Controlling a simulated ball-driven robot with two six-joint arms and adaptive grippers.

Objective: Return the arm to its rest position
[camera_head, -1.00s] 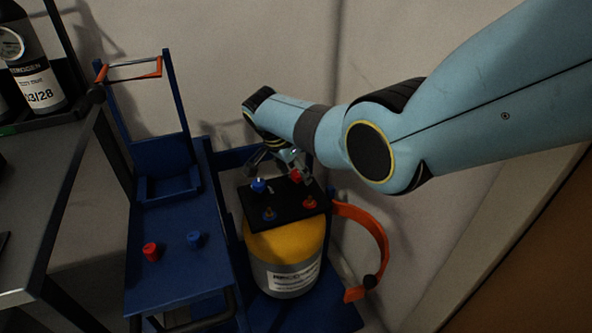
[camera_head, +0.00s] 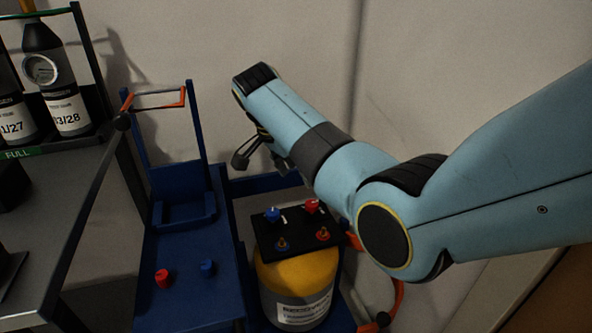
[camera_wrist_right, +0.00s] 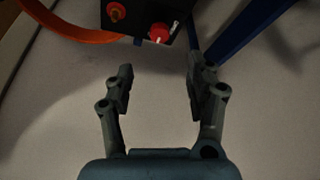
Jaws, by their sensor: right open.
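My right arm (camera_head: 440,205) comes in from the right in the head view and reaches over the gauge rig. My right gripper (camera_head: 262,158) is partly hidden behind its own wrist, above and behind the black valve block (camera_head: 265,235). In the right wrist view the gripper (camera_wrist_right: 158,88) is open, with nothing between its fingers. The block carries a blue knob (camera_head: 272,213) and a red knob (camera_head: 311,206) on top; the red knob also shows in the wrist view (camera_wrist_right: 158,33), beyond the fingers and apart from them. My left gripper is not in view.
The block sits on a yellow and grey cylinder (camera_head: 298,285). A blue cart (camera_head: 190,300) with loose-looking red (camera_head: 162,279) and blue (camera_head: 207,268) knobs stands to its left. A grey bench (camera_head: 60,220) with dark bottles (camera_head: 48,60) is far left. An orange strap (camera_head: 398,300) hangs right of the cylinder.

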